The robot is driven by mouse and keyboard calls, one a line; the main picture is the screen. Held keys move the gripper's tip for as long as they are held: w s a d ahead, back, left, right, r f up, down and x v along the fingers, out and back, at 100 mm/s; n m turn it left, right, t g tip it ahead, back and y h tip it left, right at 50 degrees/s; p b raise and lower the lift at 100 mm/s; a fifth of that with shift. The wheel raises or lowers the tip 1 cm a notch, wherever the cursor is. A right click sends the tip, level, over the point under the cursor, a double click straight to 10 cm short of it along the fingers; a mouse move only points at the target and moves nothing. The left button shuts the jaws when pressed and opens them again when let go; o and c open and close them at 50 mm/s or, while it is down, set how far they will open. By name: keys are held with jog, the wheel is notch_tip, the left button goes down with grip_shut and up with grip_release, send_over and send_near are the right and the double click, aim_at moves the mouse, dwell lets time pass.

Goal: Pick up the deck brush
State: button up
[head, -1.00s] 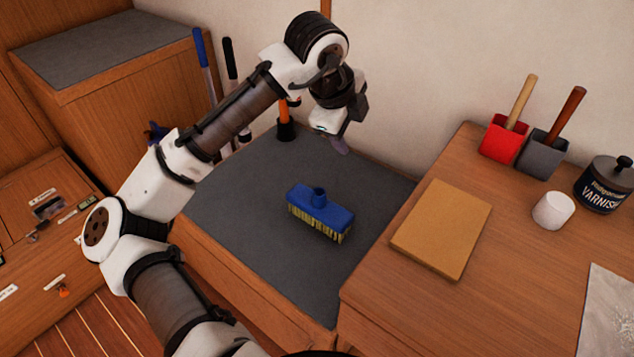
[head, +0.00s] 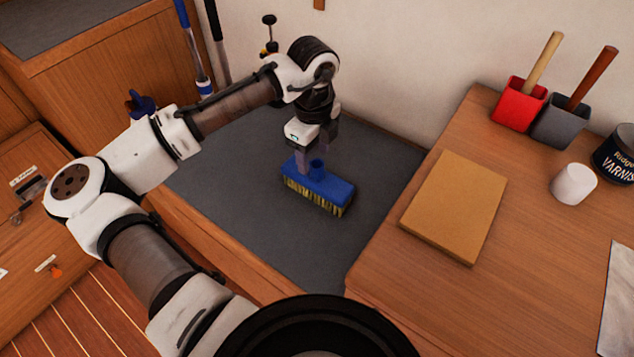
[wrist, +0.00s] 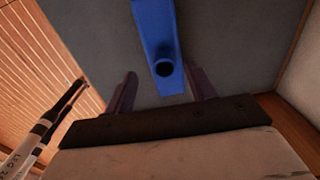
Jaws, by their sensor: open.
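The deck brush (head: 326,187) has a blue block with a round socket on top and pale yellow bristles below. It rests bristles down on the dark grey surface. My gripper (head: 316,158) is over the brush, pointing down, close to its top. In the wrist view the gripper (wrist: 163,90) is open, with one finger on each side of the blue brush (wrist: 158,32) near its socket. The fingers look apart from the brush, though their exact height over it is hard to tell.
A wooden bench at right holds a tan board (head: 456,206), a red holder (head: 519,104), a grey holder (head: 560,126), a white cup (head: 573,184) and a varnish tin (head: 617,156). A wall stands behind. The grey surface (head: 235,190) around the brush is clear.

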aim_at(317, 179)
jog(key=f, duration=0.5)
jog(key=shift+d+f, duration=0.1)
jog(key=shift+d, duration=0.2)
jog(key=shift+c, duration=0.2)
jog(key=shift+w, duration=0.1)
jog(key=c, duration=1)
